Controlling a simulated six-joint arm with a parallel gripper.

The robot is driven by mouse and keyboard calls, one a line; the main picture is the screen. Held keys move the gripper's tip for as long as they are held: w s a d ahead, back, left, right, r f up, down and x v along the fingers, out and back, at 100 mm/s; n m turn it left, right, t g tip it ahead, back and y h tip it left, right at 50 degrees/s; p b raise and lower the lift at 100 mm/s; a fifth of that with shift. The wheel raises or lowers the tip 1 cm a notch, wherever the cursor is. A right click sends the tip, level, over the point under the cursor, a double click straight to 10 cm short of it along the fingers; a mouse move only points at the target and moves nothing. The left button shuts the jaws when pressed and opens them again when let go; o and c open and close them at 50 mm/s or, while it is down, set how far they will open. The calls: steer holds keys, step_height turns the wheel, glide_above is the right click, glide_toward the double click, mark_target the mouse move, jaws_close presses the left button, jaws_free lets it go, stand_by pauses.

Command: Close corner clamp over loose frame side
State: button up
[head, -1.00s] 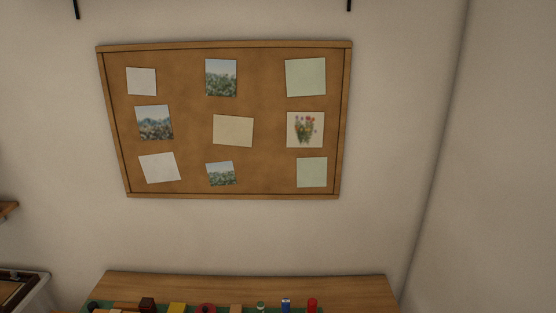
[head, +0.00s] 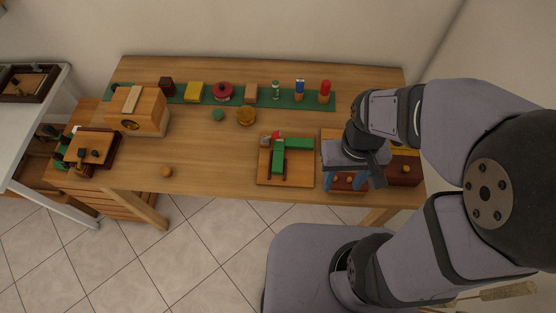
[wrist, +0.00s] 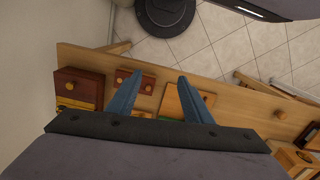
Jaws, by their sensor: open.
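A square wooden board (head: 298,181) lies near the table's front edge in the head view. On it are green bars (head: 279,160) set at an angle, with a small red piece (head: 275,134) and a pale grey piece at the back left corner. This looks like the corner clamp. I cannot tell a loose frame side apart or whether the clamp is closed. My gripper (head: 347,184) is open and empty, to the right of the board, above a dark red knobbed piece. In the wrist view my blue fingers (wrist: 161,78) are spread; part of the board (wrist: 172,104) shows between and beyond them.
A dark red box (head: 405,171) stands to the right of my gripper. A green strip (head: 208,97) with several small items runs along the back. A wooden box (head: 150,125) stands at left, and a small orange knob (head: 167,172) lies in front. The middle left tabletop is clear.

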mark_target(278, 161)
steer(key=w+a+f+n+b, duration=0.1)
steer(key=a+f+b, duration=0.2)
steer(key=f, duration=0.1)
steer(key=w+a+f+n+b, duration=0.1)
steer(key=a+f+b, duration=0.2)
steer(key=f, duration=0.2)
steer(key=w+a+f+n+g+b, duration=0.1)
steer(key=w+a+f+b, duration=0.1)
steer(key=f, duration=0.3)
steer(key=shift+a+f+n+h+b, duration=0.2)
steer(key=shift+a+n+h+b, duration=0.15)
steer(key=shift+a+b, duration=0.35)
steer(key=w+a, duration=0.3)
steer(key=shift+f, duration=0.25)
steer(key=shift+t, duration=0.4)
steer(key=w+a, duration=0.1)
steer(key=w+a+r, duration=0.1)
steer(key=w, duration=0.1)
steer(key=shift+w+r, duration=0.2)
steer(key=w+r+m, duration=0.1)
steer(key=w+a+r, duration=0.1)
steer(key=w, duration=0.1)
steer(key=w+a+r+m+t+y, duration=0.1)
steer(key=shift+w+r+m, duration=0.15)
steer(key=shift+r+m, duration=0.15)
steer(key=shift+m, duration=0.05)
steer(key=shift+s+d+m, duration=0.15)
steer(key=shift+s+m, duration=0.15)
steer(key=shift+m, duration=0.8)
